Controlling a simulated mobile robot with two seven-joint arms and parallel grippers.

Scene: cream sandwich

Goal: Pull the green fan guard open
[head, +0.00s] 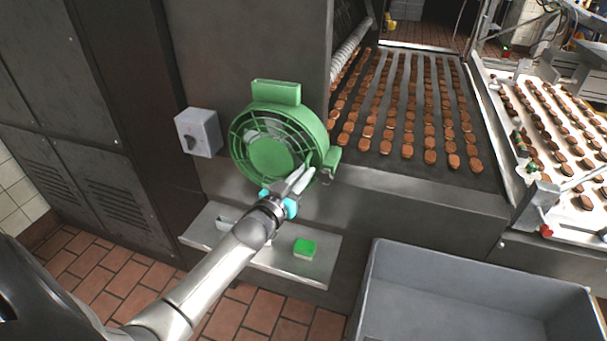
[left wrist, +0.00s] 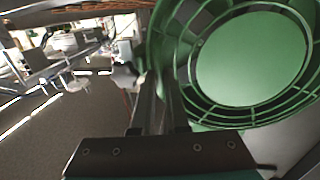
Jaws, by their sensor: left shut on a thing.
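The green fan guard (head: 270,158) is a round cage with a solid centre disc on the front of the green fan housing (head: 276,93), on the grey machine's side. It fills the upper right of the left wrist view (left wrist: 252,60). My left gripper (head: 305,172) is at the guard's right edge, shut on it. The left wrist view shows its two fingers (left wrist: 157,95) close together at the guard's left rim. The exact grip point is hidden behind the fingers. My right gripper is not in view.
A grey switch box (head: 198,132) is left of the fan. Below is a metal shelf (head: 205,238) with a green-topped sponge (head: 304,248). A large grey bin (head: 480,295) stands at lower right. A conveyor (head: 400,105) carries rows of brown biscuits.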

